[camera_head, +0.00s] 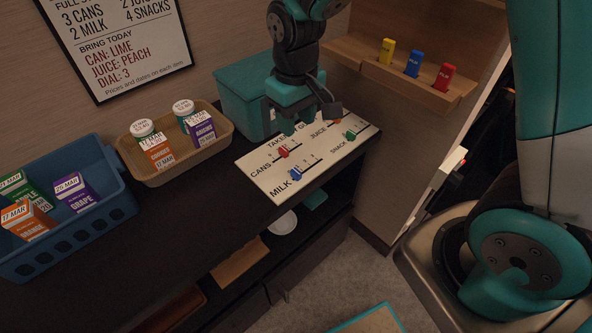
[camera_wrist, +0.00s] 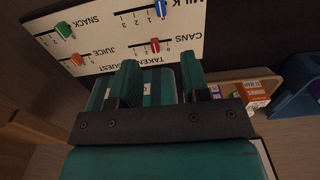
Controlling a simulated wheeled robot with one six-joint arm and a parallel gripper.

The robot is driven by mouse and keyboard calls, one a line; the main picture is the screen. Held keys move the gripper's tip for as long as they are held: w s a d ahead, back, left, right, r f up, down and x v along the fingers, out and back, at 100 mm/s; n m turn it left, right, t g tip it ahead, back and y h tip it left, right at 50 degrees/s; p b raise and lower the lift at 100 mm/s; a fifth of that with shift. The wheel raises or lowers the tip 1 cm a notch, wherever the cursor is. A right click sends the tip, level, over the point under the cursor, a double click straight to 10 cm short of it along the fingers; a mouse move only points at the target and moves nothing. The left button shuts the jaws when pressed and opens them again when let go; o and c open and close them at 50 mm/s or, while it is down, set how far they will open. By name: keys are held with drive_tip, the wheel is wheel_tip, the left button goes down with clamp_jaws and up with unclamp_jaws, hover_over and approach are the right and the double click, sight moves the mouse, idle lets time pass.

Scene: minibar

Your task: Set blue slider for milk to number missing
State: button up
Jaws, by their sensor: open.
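The white slider board (camera_head: 255,165) lies on the dark counter, with rows labelled CANS, MILK, JUICE and SNACK. The blue milk slider (camera_head: 296,174) sits at the end of its track nearest the MILK label, at the board's front edge. It also shows at the top of the wrist view (camera_wrist: 160,9). My gripper (camera_head: 304,124) is open and empty above the back part of the board, behind the blue slider and apart from it. Its two fingers (camera_wrist: 160,66) show in the wrist view. The wall poster (camera_head: 120,45) reads 3 CANS, 2 MILK, 4 SNACKS; its top is cut off.
The red slider (camera_head: 283,152) and green slider (camera_head: 350,135) are near; the orange one is partly hidden. A teal box (camera_head: 240,85) stands behind. A tan tray (camera_head: 160,178) holds cartons and white-lidded containers. A blue basket (camera_head: 118,205) holds several cartons.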

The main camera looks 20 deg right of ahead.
sight(296, 171)
wheel_tip(296, 171, down, 15)
drive_tip(key=shift+r+b, duration=0.1)
drive_tip(key=shift+b, duration=0.3)
clamp_jaws()
